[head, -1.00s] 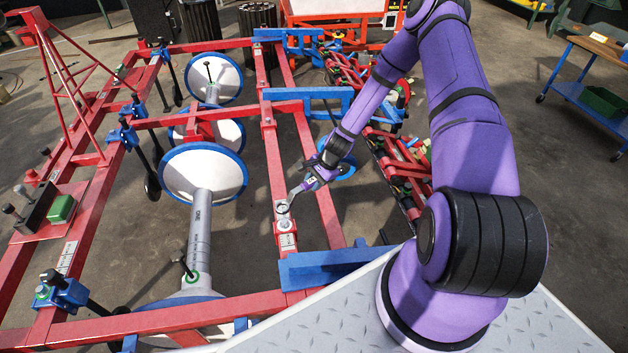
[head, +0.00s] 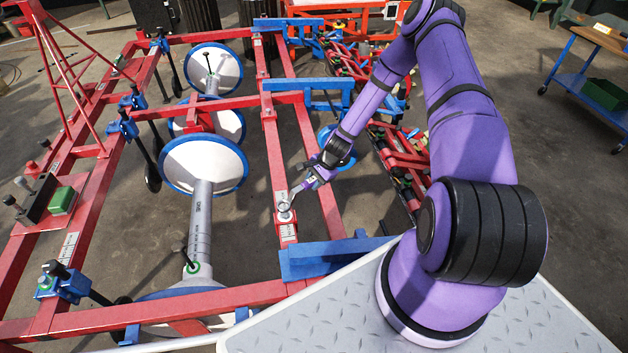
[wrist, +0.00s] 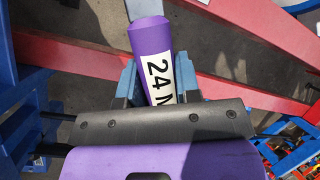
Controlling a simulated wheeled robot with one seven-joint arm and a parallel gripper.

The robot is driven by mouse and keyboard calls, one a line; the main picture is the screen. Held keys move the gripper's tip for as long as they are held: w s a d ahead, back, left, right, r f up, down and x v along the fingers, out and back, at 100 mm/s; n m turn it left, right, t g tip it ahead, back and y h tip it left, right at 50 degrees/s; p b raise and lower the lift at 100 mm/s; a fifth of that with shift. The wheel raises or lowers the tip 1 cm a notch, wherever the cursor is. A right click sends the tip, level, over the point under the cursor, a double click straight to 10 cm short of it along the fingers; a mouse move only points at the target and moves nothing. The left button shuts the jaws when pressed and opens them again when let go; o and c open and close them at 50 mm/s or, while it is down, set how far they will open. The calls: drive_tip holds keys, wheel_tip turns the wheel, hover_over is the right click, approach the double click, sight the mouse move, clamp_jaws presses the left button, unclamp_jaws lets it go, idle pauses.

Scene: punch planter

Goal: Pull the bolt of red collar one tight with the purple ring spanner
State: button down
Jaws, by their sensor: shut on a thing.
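My gripper (head: 314,180) is shut on the purple ring spanner (wrist: 150,42), whose purple handle shows in the wrist view with a white label reading "24". In the head view the spanner's grey ring end (head: 285,206) is at the bolt of a red collar (head: 284,217) on the red beam. Whether the ring is seated around the bolt head is too small to tell. A black and white scale (head: 288,232) lies on the beam just nearer than the collar.
Blue cross plates (head: 325,262) sit close in front of the collar. White discs with blue rims (head: 203,165) and a grey tube (head: 200,225) stand left of the beam. Red and green row parts (head: 398,160) lie to the right. A blue trolley (head: 590,85) stands far right.

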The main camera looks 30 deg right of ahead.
drive_tip(key=shift+f, duration=2.15)
drive_tip(key=shift+s, duration=0.1)
drive_tip(key=s+a+m+t+h, duration=0.2)
drive_tip(key=s+m+t+h, duration=0.1)
drive_tip(key=s+m, duration=0.6)
drive_tip(key=shift+s+a+m, duration=0.25)
drive_tip(key=shift+s+m, duration=0.05)
drive_tip(key=shift+s, duration=0.35)
idle(1.2)
drive_tip(key=shift+r, duration=0.15)
wheel_tip(320, 180, up, 9)
idle(1.4)
idle(0.5)
